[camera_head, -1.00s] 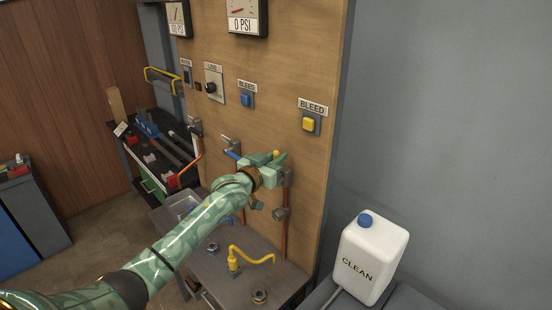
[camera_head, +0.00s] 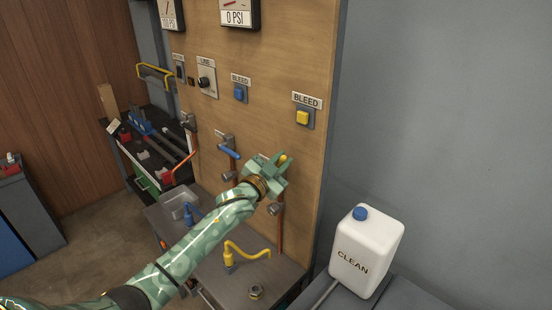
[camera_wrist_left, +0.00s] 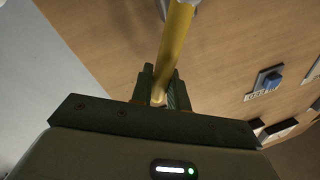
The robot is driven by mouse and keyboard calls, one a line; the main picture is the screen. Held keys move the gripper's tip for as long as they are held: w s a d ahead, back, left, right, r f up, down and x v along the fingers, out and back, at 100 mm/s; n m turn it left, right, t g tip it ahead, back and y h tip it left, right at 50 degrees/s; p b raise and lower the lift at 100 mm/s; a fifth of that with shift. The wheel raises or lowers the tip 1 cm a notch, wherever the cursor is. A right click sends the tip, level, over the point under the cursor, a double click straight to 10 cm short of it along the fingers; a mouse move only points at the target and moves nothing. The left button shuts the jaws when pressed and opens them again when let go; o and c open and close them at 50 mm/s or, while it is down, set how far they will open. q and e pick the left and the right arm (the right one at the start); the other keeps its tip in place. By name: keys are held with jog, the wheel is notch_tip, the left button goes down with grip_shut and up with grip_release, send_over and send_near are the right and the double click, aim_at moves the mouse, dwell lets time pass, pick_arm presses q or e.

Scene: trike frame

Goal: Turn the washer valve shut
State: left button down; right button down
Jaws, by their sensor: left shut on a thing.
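My left gripper (camera_head: 280,162) is at the rightmost valve on the wooden panel, the one with the yellow lever (camera_head: 284,158). The gripper covers most of this valve, and only a bit of yellow shows past the fingers. In the left wrist view the yellow lever (camera_wrist_left: 174,45) runs up from between the fingers of the left gripper (camera_wrist_left: 160,85), which are shut on it. A copper pipe (camera_head: 280,230) runs down below the valve. I cannot read a washer label here. My right gripper is out of view.
A blue-levered valve (camera_head: 229,152) is just left of the gripper. A red-levered valve (camera_head: 184,165) is farther left. Bleed buttons, blue (camera_head: 239,93) and yellow (camera_head: 303,118), sit above. A yellow spout (camera_head: 245,252) stands on the bench below. A white jug (camera_head: 366,252) stands at right.

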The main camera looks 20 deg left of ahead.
pick_arm(q)
jog(key=d+f+m+b, duration=0.1)
jog(key=m, duration=0.2)
jog(key=shift+s+d+f+h+b, duration=0.3)
jog(key=shift+d+f+h+b, duration=0.05)
jog(key=shift+f+h, duration=0.05)
jog(key=m+b, duration=0.1)
jog(key=d+f+m+b, duration=0.1)
jog(key=m, duration=0.1)
jog(key=shift+s+d+f+h, duration=0.1)
jog(key=shift+s+f+h, duration=0.1)
jog(key=shift+f+h, duration=0.1)
jog(key=f+m+b, duration=0.1)
jog(key=m, duration=0.1)
jog(key=d+f+m+h+b, duration=0.1)
jog(key=m+b, duration=0.1)
jog(key=shift+s+f, duration=0.15)
jog(key=shift+f, duration=0.05)
jog(key=shift+d+f+m+h+b, duration=0.1)
jog(key=shift+f+m+h+b, duration=0.2)
jog(key=shift+f+m+b, duration=0.5)
jog(key=shift+f+m+h+b, duration=0.1)
jog(key=shift+m+h+b, duration=0.25)
jog(key=shift+m, duration=0.85)
jog(key=c, duration=1.4)
grip_release()
